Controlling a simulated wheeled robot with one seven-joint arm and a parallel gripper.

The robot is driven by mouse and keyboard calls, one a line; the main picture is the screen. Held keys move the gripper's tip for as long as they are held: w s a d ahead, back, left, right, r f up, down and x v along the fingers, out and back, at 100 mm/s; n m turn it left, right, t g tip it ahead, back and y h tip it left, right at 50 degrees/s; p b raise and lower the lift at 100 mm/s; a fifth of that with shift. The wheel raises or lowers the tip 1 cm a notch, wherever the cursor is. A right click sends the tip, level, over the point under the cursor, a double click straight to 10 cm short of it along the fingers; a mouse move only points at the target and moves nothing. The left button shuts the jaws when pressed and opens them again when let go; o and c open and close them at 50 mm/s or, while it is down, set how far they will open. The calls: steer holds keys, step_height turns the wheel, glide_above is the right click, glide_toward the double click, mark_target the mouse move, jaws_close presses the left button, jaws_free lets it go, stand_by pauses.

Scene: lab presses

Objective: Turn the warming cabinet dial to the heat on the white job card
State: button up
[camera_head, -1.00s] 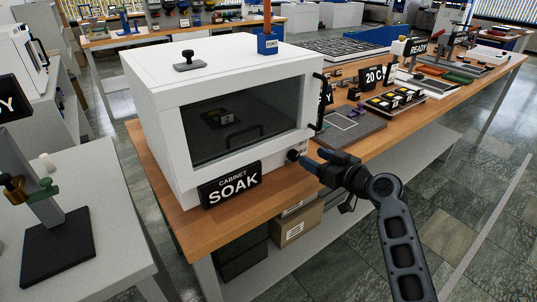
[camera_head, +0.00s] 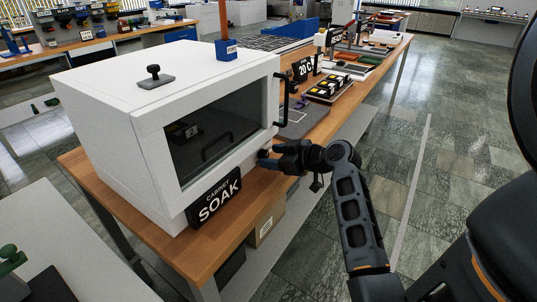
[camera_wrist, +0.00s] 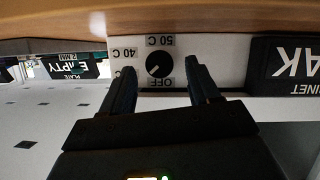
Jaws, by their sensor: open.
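The white warming cabinet (camera_head: 110,105) stands on a wooden bench, with a dark window and a black CABINET SOAK sign (camera_head: 214,197). Its round black dial (camera_wrist: 159,65) is on the white front panel; in the wrist view its labels appear upside down: 50 C above it, 40 C to the left, OFF below. A partly hidden label shows at lower left. The dial's pointer is too small to read surely. My gripper (camera_wrist: 161,66) is open, one finger on each side of the dial; contact cannot be told. I cannot make out a white job card.
A black 20 C sign (camera_head: 303,69) stands farther along the bench, beside a rack of small blocks (camera_head: 330,88). A dark handle (camera_head: 282,100) sticks out at the cabinet's right edge.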

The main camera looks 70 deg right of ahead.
steer(key=shift+x, duration=0.9)
steer(key=shift+c, duration=0.2)
steer(key=c, duration=1)
steer(key=m+y, duration=0.2)
steer(key=m, duration=0.1)
steer(key=shift+d+t, duration=0.2)
steer(key=shift+t, duration=0.1)
steer(key=m+y, duration=0.1)
steer(key=m, duration=0.1)
steer(key=m+t+y, duration=0.1)
steer(key=m, duration=0.1)
steer(key=shift+s+d+f+y+p, duration=0.1)
steer(key=shift+d+y+p, duration=0.05)
steer(key=shift+y+p, duration=0.2)
steer(key=shift+m, duration=0.3)
